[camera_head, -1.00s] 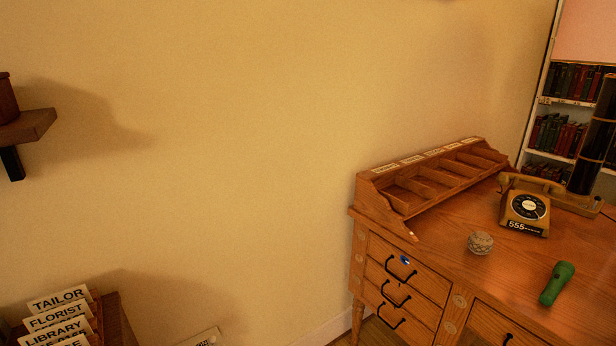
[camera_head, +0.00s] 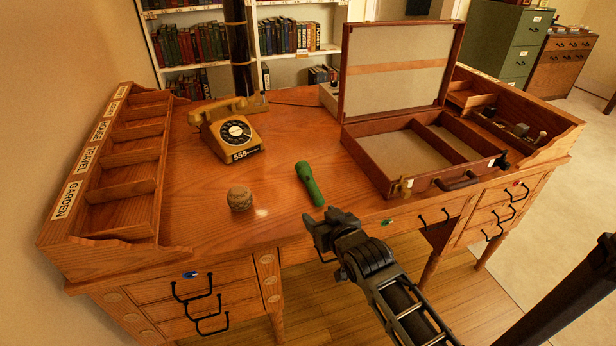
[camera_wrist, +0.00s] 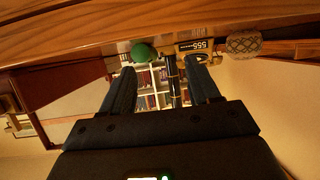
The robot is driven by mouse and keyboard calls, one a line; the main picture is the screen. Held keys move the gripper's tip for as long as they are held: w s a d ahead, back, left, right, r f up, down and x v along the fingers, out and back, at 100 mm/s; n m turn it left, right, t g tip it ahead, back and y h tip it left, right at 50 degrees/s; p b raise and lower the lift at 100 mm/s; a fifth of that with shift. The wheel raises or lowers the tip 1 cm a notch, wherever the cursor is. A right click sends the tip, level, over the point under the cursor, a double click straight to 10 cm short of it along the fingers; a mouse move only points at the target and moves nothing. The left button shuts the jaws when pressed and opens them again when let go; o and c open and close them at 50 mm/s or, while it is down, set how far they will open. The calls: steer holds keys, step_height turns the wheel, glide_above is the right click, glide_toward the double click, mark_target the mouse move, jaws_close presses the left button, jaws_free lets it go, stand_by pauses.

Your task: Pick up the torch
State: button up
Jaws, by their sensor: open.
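The green torch (camera_head: 309,184) lies on the wooden desk (camera_head: 280,215), close to the front edge, between a round patterned ball and an open briefcase. My gripper (camera_head: 322,230) is just in front of the desk's front edge, near the torch's lower end and apart from it as far as I can tell. In the wrist view my gripper (camera_wrist: 165,85) shows two separated fingers with nothing between them. The torch's round green end (camera_wrist: 143,52) shows there beyond the fingers, a little left of the middle; the rest of it is hidden.
A rotary telephone (camera_head: 231,131) stands behind the ball (camera_head: 240,198). The open briefcase (camera_head: 371,158) is to the torch's right. A pigeonhole rack (camera_head: 125,158) lines the left side. Drawer handles (camera_head: 197,287) stick out from the desk front. Desk surface around the torch is clear.

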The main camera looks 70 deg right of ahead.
mark_target(317, 194)
steer(key=shift+m+g+h, duration=0.3)
steer(key=shift+m, duration=0.2)
steer(key=d, duration=0.4)
steer(key=shift+w+d+r, duration=0.2)
steer(key=shift+w+d, duration=0.1)
steer(key=p+x, duration=0.1)
steer(key=x, duration=0.4)
steer(key=shift+w+d, duration=0.3)
steer(key=shift+w, duration=0.05)
steer(key=shift+w+d+f, duration=0.3)
steer(key=shift+w+d, duration=0.05)
steer(key=shift+d, duration=0.1)
steer(key=shift+c, duration=0.2)
steer(key=c, duration=1)
jaws_close()
steer(key=shift+r, duration=0.1)
